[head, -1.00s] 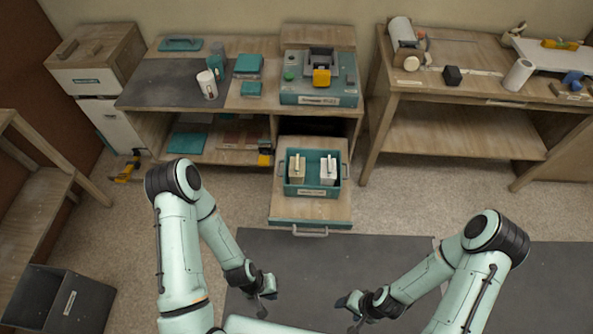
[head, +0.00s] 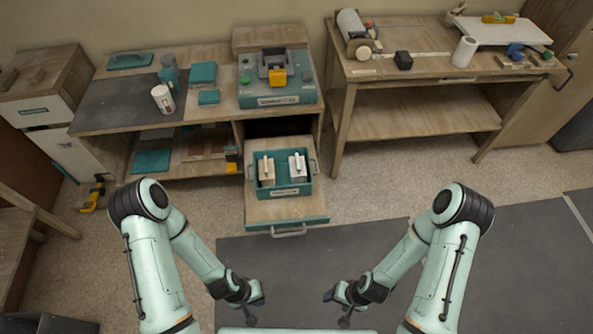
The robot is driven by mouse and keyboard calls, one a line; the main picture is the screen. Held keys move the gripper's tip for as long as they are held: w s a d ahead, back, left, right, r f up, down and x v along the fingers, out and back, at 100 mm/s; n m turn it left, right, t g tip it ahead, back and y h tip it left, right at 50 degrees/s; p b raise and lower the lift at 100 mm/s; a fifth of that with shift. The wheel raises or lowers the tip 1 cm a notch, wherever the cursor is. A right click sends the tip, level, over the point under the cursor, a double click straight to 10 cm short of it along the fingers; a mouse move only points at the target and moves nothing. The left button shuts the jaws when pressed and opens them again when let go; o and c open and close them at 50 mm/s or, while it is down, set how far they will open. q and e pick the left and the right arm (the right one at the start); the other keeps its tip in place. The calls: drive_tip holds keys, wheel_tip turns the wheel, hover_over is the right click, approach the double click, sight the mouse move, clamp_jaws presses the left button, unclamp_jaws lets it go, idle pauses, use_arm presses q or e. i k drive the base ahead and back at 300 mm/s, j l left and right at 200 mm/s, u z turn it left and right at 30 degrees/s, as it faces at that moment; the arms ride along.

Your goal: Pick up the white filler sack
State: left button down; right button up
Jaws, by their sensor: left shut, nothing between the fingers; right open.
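A small white block-like sack (head: 298,167) stands upright in the right half of a teal tray (head: 288,190) in the pulled-out drawer. A tan sack (head: 266,170) stands beside it on the left, apart from it. Text on the sacks is too small to read. My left gripper (head: 251,312) is shut and empty, low in front of the drawer. My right gripper (head: 338,312) is open and empty, to the right of the left one. Both are well short of the tray.
The open drawer (head: 262,212) sticks out from under the left bench, with a handle (head: 289,231) at its front. A machine (head: 277,80) and a white cup (head: 163,98) stand on that bench. Another bench (head: 430,71) stands at right. A dark mat (head: 310,262) covers clear floor in front.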

sight(298, 172)
drive_tip(key=u, duration=0.45)
drive_tip(key=l+u, duration=0.2)
drive_tip(key=u, duration=0.25)
drive_tip(key=i+l+u, duration=0.1)
drive_tip(key=u, duration=0.35)
drive_tip(key=l+u, duration=0.1)
drive_tip(key=u, duration=0.35)
drive_tip(key=l+u, duration=0.3)
drive_tip(key=k+l+u, duration=0.15)
drive_tip(key=l+u, duration=0.15)
drive_tip(key=k+l+u, duration=0.15)
drive_tip(key=l+u, duration=0.2)
drive_tip(key=k+l+u, duration=0.35)
drive_tip(key=k+l, duration=0.3)
drive_tip(key=l, duration=0.15)
drive_tip(key=k+l, duration=0.1)
drive_tip(key=l, duration=0.65)
